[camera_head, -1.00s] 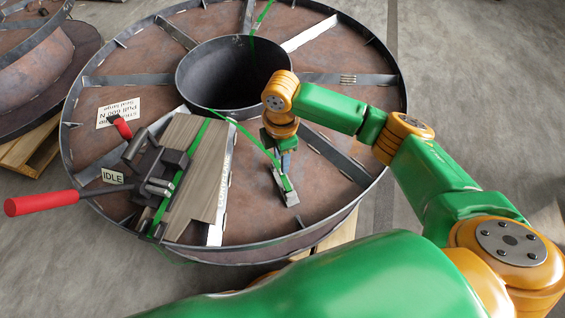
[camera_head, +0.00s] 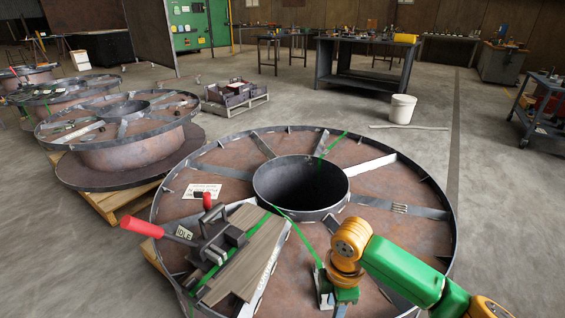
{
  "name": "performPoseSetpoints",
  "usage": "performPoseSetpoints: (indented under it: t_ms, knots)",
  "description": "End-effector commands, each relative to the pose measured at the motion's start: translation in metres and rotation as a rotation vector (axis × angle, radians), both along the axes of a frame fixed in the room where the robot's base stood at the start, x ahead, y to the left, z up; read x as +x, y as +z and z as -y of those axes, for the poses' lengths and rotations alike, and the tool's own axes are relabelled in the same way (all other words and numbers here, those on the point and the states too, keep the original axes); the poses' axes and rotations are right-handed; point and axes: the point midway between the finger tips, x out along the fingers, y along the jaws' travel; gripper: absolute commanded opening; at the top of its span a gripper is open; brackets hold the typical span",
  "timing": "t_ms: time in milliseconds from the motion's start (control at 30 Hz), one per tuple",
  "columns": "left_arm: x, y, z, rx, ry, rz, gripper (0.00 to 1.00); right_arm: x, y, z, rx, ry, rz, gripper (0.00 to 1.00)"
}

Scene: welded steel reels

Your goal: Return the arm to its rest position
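My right arm comes in from the lower right, its orange wrist bent down over the near side of a large steel reel (camera_head: 405,180). Its gripper (camera_head: 338,301) is at the bottom edge, low over the reel's face, right of the hub opening. Its fingertips are partly cut off, so I cannot tell whether they are open or shut. A green strap (camera_head: 297,232) runs from the hub rim to the gripper; whether it is gripped is unclear. A strapping tool (camera_head: 215,240) with red handles and an IDLE label sits left of it on wooden boards (camera_head: 240,262). My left gripper is out of view.
More reels (camera_head: 130,150) stand on pallets at left. A low crate (camera_head: 235,95), a white bucket (camera_head: 402,108) and a workbench (camera_head: 365,65) stand behind. A cart (camera_head: 540,125) is at far right. Open floor lies right of the reel.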

Motion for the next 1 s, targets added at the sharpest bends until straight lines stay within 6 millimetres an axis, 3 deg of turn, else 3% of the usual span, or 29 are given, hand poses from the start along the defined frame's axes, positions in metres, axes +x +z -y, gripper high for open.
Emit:
performPoseSetpoints:
  t_ms: [433,700,867,1000]
  knots:
    - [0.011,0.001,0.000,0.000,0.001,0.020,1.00,-0.038,-0.039,-0.047,0.161,-0.113,0.022,0.41]
    - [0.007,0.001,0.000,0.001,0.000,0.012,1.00,-0.073,-0.058,-0.072,0.339,-0.414,0.051,0.41]
    - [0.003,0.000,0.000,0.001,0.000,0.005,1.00,-0.092,-0.066,-0.060,0.402,-0.701,0.075,0.41]
    - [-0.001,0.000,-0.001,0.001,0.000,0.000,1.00,-0.109,-0.073,-0.033,0.400,-0.961,0.108,0.41]
